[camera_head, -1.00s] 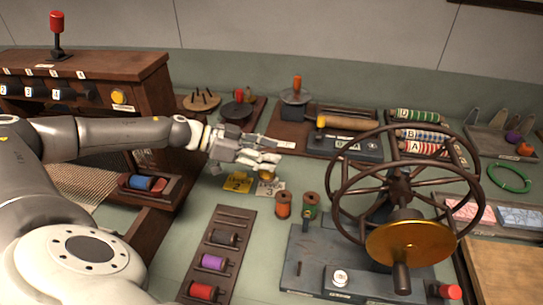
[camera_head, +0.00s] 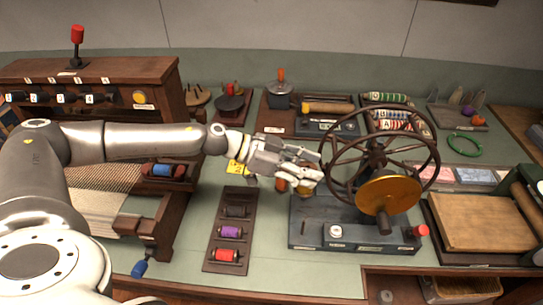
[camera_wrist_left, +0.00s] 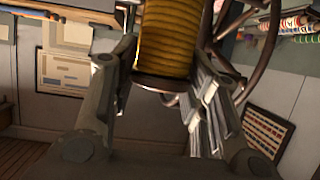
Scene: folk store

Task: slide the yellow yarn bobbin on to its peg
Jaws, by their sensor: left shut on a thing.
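The yellow yarn bobbin (camera_wrist_left: 168,38) is between the fingers of my left gripper (camera_head: 318,166) in the left wrist view, upright with its brown end flange low. The gripper is shut on it. In the head view only a small yellow part (camera_head: 304,190) shows under the fingers. The gripper is above the table, just left of the big spoked wheel. I cannot make out the bobbin's peg. My right gripper is not in view.
The spoked wheel (camera_head: 340,137) with its brass disc (camera_head: 388,195) stands on a dark base (camera_head: 310,235) close to my left gripper. An orange bobbin (camera_head: 281,185) is partly hidden below the gripper. The table between rack and base is clear.

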